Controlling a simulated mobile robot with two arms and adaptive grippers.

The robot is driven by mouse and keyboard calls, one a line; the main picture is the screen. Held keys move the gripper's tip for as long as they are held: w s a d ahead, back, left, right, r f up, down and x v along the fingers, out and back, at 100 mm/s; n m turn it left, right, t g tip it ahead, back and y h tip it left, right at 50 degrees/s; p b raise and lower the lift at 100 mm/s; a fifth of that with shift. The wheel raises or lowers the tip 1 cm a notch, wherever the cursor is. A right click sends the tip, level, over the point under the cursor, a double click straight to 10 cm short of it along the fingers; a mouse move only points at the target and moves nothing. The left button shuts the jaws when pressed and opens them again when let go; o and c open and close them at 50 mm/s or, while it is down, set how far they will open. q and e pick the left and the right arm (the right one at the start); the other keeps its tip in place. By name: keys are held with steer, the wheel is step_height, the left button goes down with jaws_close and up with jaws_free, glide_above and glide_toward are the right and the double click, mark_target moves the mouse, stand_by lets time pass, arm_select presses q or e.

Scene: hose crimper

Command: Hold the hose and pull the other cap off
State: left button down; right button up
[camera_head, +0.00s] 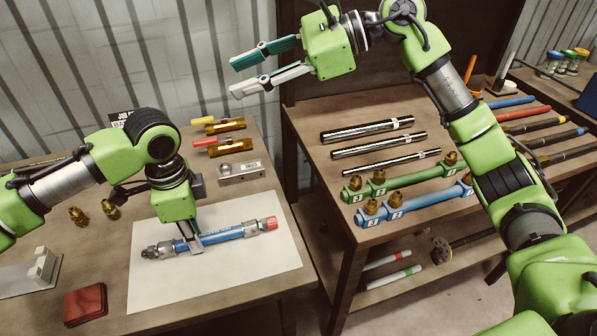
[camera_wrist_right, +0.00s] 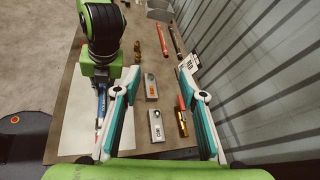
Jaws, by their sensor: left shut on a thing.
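The blue hose (camera_head: 222,235) lies on a white sheet (camera_head: 270,278) on the left bench. A grey metal fitting (camera_head: 160,251) is on its left end, with no coloured cap visible there. A red cap (camera_head: 271,223) is on its right end. My left gripper (camera_head: 195,243) points down and is shut on the hose, left of its middle. My right gripper (camera_head: 235,78) is raised above the back of the left bench, open and empty, well away from the hose. In the right wrist view its fingers are spread (camera_wrist_right: 158,90), and part of the hose (camera_wrist_right: 101,106) shows to the left.
Brass parts with yellow and red ends (camera_head: 225,126) and a grey block (camera_head: 241,173) lie behind the sheet. Brass fittings (camera_head: 78,215) and a dark red item (camera_head: 85,304) are at left. The right bench holds chrome rods (camera_head: 367,130) and a blue rack (camera_head: 420,203).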

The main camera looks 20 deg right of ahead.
steer(key=s+d+f+g+h, duration=0.1)
steer(key=s+f+g+h, duration=0.2)
steer(key=f, duration=0.6)
steer(key=g+h, duration=0.1)
steer(key=h, duration=0.5)
glide_toward(279, 225)
steer(key=x, duration=0.3)
steer(key=a+x, duration=0.1)
steer(key=x, duration=0.3)
steer(key=shift+a+r, duration=0.1)
steer(key=shift+r, duration=0.2)
jaws_close()
